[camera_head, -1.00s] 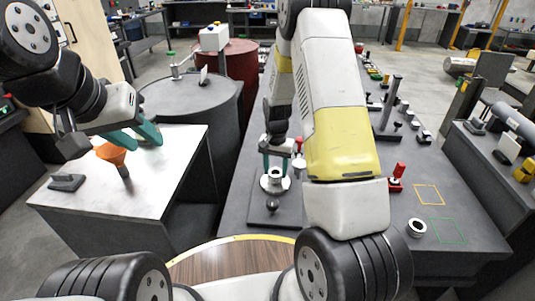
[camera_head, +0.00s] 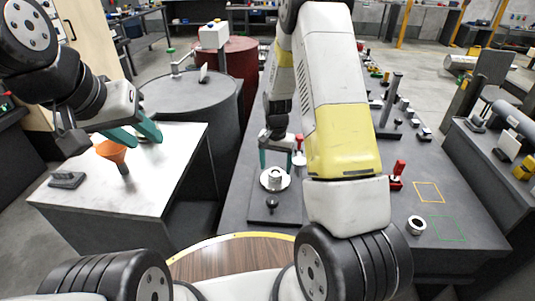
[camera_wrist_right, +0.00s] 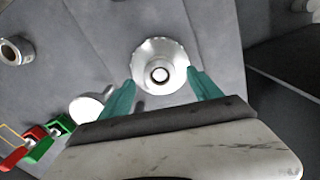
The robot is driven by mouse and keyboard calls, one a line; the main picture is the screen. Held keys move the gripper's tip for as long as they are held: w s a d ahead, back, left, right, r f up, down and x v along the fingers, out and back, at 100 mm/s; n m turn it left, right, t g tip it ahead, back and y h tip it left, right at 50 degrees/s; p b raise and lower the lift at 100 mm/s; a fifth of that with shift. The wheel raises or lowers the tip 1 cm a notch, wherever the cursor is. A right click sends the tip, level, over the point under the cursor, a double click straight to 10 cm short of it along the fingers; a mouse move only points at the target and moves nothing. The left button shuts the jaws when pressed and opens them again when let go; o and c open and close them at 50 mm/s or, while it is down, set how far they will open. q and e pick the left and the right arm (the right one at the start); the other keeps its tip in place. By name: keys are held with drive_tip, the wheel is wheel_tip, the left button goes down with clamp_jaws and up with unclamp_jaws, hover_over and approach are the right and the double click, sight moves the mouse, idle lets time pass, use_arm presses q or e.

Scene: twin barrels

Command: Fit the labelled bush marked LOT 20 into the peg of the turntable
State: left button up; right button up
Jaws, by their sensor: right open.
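The turntable (camera_head: 265,185) is a pale round disc on a dark plate, left of my right forearm. A silvery bush (camera_head: 275,176) stands upright at its centre. From above in the right wrist view, a ring (camera_wrist_right: 160,65) surrounds a bright round centre, which looks like the peg inside the bush. How deep it sits cannot be told, and no LOT label is readable. My right gripper (camera_head: 277,158) is open just above the bush, its teal fingers apart on either side. My left gripper (camera_head: 139,135) is open and empty above the white-topped table, by an orange funnel.
Another metal ring (camera_head: 416,224) lies on the right of the bench near the green outline (camera_head: 449,230). A red clamp (camera_head: 397,177) stands behind it. A black knob (camera_head: 271,203) is in front of the turntable. Several small parts line the bench's far side.

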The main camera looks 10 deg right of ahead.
wheel_tip(320, 180, up, 6)
idle(0.5)
drive_tip(key=s+r+n+t+y, duration=0.1)
drive_tip(key=s+r, duration=0.2)
drive_tip(key=r, duration=0.3)
drive_tip(key=s+a+r+n+t, duration=0.1)
drive_tip(key=s+r, duration=0.2)
drive_tip(key=r, duration=0.3)
drive_tip(key=s+r+t+y, duration=0.1)
drive_tip(key=s+r, duration=0.1)
drive_tip(key=r, duration=0.4)
drive_tip(key=s+r+n+t, duration=0.1)
drive_tip(key=s+r, duration=0.3)
drive_tip(key=s, duration=0.4)
drive_tip(key=s+a+r+n+t, duration=0.1)
drive_tip(key=s+r+n+t, duration=0.1)
drive_tip(key=s+r, duration=0.3)
drive_tip(key=s+n, duration=0.1)
drive_tip(key=s, duration=0.2)
drive_tip(key=shift+s, duration=0.15)
drive_tip(key=shift+a, duration=0.1)
drive_tip(key=shift+c, duration=0.2)
